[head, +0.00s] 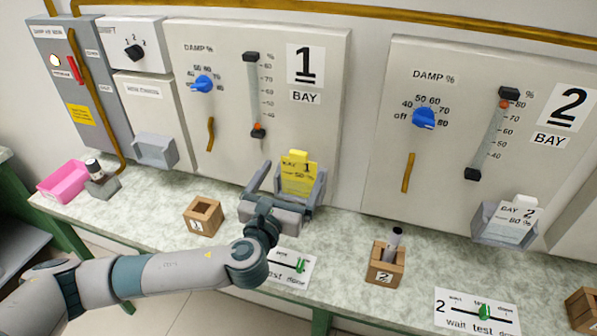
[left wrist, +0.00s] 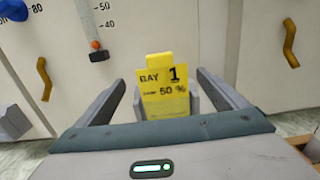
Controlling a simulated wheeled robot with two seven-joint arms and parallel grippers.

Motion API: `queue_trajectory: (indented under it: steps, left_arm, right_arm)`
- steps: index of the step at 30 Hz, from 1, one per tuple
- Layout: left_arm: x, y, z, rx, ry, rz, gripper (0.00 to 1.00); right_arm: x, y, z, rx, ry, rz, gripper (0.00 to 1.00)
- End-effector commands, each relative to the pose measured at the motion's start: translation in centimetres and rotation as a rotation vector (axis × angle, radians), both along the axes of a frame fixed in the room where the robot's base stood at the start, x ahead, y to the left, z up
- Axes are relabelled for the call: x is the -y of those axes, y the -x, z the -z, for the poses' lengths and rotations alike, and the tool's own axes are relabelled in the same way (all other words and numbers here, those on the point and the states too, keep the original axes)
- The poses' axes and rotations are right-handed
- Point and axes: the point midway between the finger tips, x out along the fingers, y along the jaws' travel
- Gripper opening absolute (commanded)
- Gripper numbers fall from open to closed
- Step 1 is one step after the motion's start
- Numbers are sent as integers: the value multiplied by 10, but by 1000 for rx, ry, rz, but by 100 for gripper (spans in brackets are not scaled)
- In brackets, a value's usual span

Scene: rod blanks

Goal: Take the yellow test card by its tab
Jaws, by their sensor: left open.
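The yellow test card (head: 299,175) stands upright in a grey holder (head: 318,190) at the foot of the bay 1 panel. Its tab (head: 298,156) sticks up at the top. In the left wrist view the card (left wrist: 165,100) reads "BAY 1" and "50 %", with the tab (left wrist: 159,58) above it. My left gripper (head: 287,180) is open in front of the holder. In the left wrist view its fingers (left wrist: 165,85) stand on either side of the card, with gaps, and the card is not gripped. My right gripper is not in view.
A wooden block (head: 203,216) and a "test done" slider card (head: 290,268) lie near my left arm. Another wooden block (head: 385,265) holds a grey rod. A white bay 2 card (head: 515,220) sits in its holder at right. A pink bin (head: 63,182) is at far left.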

Motion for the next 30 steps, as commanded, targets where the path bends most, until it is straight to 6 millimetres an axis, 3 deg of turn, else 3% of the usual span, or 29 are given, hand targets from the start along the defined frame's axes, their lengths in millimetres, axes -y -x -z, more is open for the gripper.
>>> queue_trajectory:
  steps: [7, 13, 29, 30]
  left_arm:
    - [12, -24, -6, 2, -2, -1, 92]
    - [17, -41, -3, 0, -1, -1, 92]
    - [17, -44, -1, 0, 0, -1, 92]
    - [17, -44, -1, 0, 0, -1, 85]
  right_arm:
    - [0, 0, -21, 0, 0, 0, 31]
    - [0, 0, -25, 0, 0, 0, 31]
    - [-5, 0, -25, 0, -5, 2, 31]
    - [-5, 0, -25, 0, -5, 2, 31]
